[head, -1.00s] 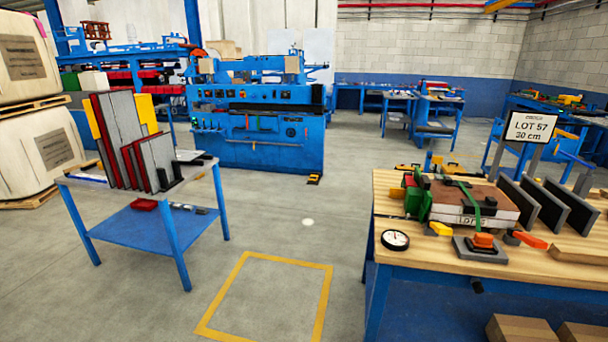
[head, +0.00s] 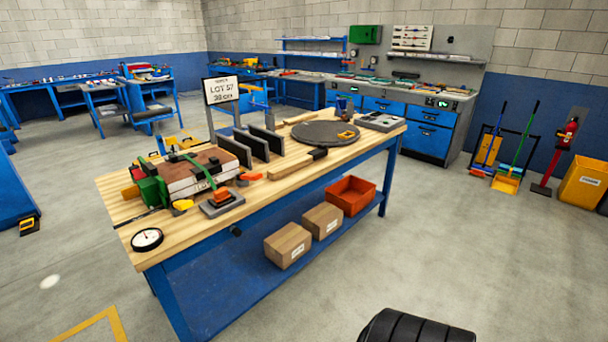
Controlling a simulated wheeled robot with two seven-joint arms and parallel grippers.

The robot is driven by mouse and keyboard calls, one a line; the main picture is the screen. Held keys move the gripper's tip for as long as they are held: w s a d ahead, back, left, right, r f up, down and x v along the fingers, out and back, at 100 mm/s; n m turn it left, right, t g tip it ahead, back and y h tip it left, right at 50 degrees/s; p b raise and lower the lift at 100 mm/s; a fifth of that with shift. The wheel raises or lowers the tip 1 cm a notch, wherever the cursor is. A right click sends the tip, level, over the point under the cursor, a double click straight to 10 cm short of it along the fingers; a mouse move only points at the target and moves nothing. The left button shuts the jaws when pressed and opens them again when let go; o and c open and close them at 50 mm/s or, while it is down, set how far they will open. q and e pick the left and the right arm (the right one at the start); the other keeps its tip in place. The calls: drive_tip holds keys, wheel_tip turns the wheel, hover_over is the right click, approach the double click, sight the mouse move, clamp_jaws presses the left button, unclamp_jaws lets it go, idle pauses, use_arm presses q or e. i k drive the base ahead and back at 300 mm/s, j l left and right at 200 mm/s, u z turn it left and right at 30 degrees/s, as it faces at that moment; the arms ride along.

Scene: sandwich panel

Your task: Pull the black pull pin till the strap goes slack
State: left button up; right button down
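A brown-topped block (head: 190,178) lies on the wooden bench, with a green strap (head: 201,170) passing over it. The strap runs down to an orange piece (head: 221,194) on a grey plate (head: 222,206) in front of the block. A green part (head: 152,190) stands at the block's left end. I cannot clearly make out the black pull pin; a small black knob (head: 236,231) sits at the bench's front edge, but I cannot tell what it is. Neither of my grippers is in view. A black ribbed part at the bottom edge seems to be mine.
The bench (head: 350,150) also holds a dial gauge (head: 147,239), upright dark plates (head: 251,146), a round dark disc (head: 325,133) and a sign (head: 221,90). Cardboard boxes (head: 288,245) and a red bin (head: 350,196) are on its lower shelf.

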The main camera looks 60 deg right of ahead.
sight(237, 232)
drive_tip(key=z, duration=1.65)
